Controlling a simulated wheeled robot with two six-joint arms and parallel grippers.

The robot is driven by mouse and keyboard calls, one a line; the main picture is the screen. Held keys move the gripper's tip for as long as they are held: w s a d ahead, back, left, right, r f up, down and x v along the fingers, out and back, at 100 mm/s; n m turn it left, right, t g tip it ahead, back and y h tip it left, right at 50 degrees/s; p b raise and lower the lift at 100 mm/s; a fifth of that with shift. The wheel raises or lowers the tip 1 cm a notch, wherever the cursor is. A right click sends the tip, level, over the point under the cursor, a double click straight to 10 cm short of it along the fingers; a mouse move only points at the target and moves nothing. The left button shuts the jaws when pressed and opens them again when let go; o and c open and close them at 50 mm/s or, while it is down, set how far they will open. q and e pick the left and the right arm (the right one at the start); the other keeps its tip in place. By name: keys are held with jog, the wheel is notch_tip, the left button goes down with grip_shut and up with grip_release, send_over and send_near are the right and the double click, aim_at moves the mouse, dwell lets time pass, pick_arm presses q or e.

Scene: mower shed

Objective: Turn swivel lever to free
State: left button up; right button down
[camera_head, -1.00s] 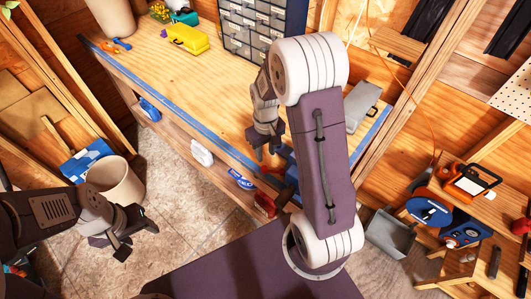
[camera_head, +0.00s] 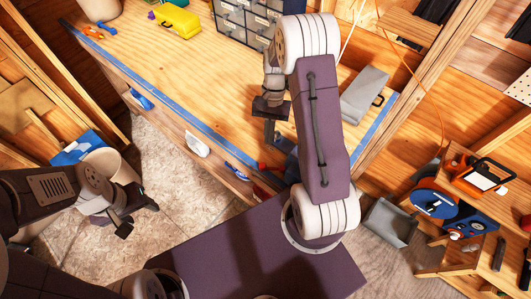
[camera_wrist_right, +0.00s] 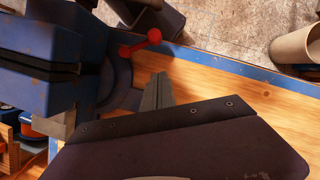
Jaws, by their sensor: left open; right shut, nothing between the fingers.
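The swivel lever is a red bar with round red ends (camera_wrist_right: 142,43) in the right wrist view. It sits beside the round base of the blue vise (camera_wrist_right: 40,85), near the bench edge. In the head view the vise (camera_head: 286,152) is mostly hidden behind my right arm, and I cannot make out the lever clearly. My right gripper (camera_head: 272,128) is over the bench next to the vise. In the wrist view its shut fingers (camera_wrist_right: 158,90) are empty, beside the base and apart from the lever. My left gripper (camera_head: 130,222) is open and empty, low at the left, away from the bench.
The workbench (camera_head: 190,75) has a blue-edged top. A yellow toolbox (camera_head: 178,20), a drawer cabinet (camera_head: 250,22) and a grey box (camera_head: 364,95) stand on it. Shelves with tools (camera_head: 470,205) are at the right.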

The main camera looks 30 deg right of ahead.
aim_at(262, 165)
jog(key=f, duration=0.4)
jog(key=shift+w+a+p, duration=0.25)
jog(key=shift+a+p, duration=0.1)
jog(key=s+a, duration=0.1)
jog(key=s+a+p, duration=0.1)
jog(key=s, duration=0.1)
jog(key=s+a, duration=0.1)
jog(key=shift+s+r, duration=0.25)
jog(key=shift+w+d+f, duration=0.2)
jog(key=shift+w+f, duration=0.05)
jog(key=shift+w, duration=0.25)
jog(key=n, duration=0.1)
jog(key=s+a+n+h+p, duration=0.1)
jog(key=n, duration=0.1)
jog(key=s+a+n, duration=0.1)
jog(key=shift+s+a+r+n+g+h, duration=0.2)
jog(key=shift+s+n+g+h, duration=0.1)
jog(key=shift+n+g, duration=0.1)
jog(key=shift+a+f+n, duration=0.1)
jog(key=shift+a+n, duration=0.1)
jog(key=shift+n, duration=0.3)
pick_arm(q)
jog(key=r, duration=0.3)
jog(key=shift+w+r, duration=0.1)
jog(key=shift+w, duration=0.25)
pick_arm(e)
jog(key=shift+d, duration=0.1)
pick_arm(q)
jog(key=shift+d+r, duration=0.1)
